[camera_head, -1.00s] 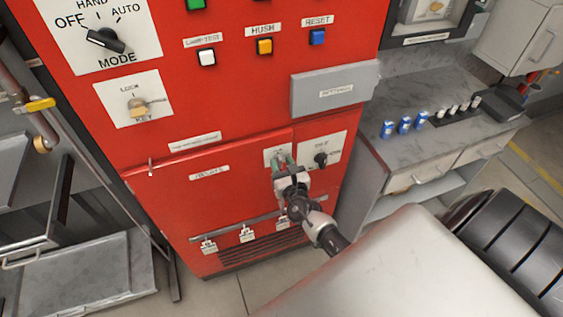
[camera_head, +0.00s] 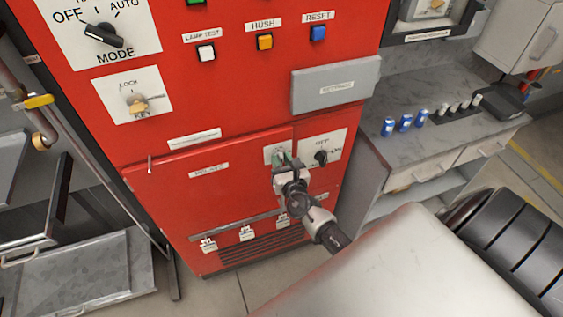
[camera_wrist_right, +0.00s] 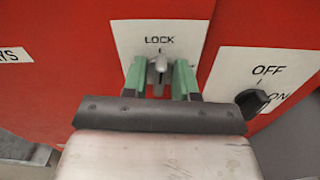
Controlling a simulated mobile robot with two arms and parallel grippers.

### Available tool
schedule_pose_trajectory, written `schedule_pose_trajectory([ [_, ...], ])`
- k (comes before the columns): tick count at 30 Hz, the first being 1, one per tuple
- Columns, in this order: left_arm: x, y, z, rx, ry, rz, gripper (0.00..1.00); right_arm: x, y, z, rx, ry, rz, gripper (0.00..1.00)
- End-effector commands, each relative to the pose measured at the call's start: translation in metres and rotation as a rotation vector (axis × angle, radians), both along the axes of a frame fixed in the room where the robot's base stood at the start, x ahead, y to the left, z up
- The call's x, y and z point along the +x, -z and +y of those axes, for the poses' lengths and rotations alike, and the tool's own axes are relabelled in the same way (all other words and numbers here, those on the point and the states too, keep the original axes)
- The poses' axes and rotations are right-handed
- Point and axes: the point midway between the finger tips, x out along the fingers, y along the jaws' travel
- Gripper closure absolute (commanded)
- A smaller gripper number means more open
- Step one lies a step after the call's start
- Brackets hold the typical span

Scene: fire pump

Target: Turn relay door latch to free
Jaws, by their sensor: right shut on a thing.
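The relay door latch (camera_wrist_right: 158,66) is a small grey knob on a white plate (camera_wrist_right: 187,38) marked LOCK, seen in the right wrist view. The plate sits at the upper right of the red relay door (camera_head: 180,190) in the head view. My right gripper (camera_wrist_right: 160,78) has its green fingertips on both sides of the latch and is shut on it. In the head view my right gripper (camera_head: 283,160) covers most of the latch and the lower part of its plate. The relay door is closed. My left gripper is not in view.
An OFF/ON knob (camera_head: 321,157) sits just right of the latch plate, close to my right gripper. Above is a grey box (camera_head: 335,88). A handle bar and tags (camera_head: 246,233) are lower on the door. A counter with blue cans (camera_head: 405,122) stands to the right.

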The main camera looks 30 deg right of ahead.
Motion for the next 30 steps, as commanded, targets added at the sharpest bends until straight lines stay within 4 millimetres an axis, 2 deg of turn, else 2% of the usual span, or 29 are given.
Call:
schedule_pose_trajectory([
  [15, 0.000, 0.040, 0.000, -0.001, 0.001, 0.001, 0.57, 0.000, 0.004, -0.002, 0.440, 0.000, -0.108, 0.96],
  [30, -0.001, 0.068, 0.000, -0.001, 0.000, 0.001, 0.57, -0.001, 0.004, -0.003, 0.904, 0.000, -0.218, 0.96],
])
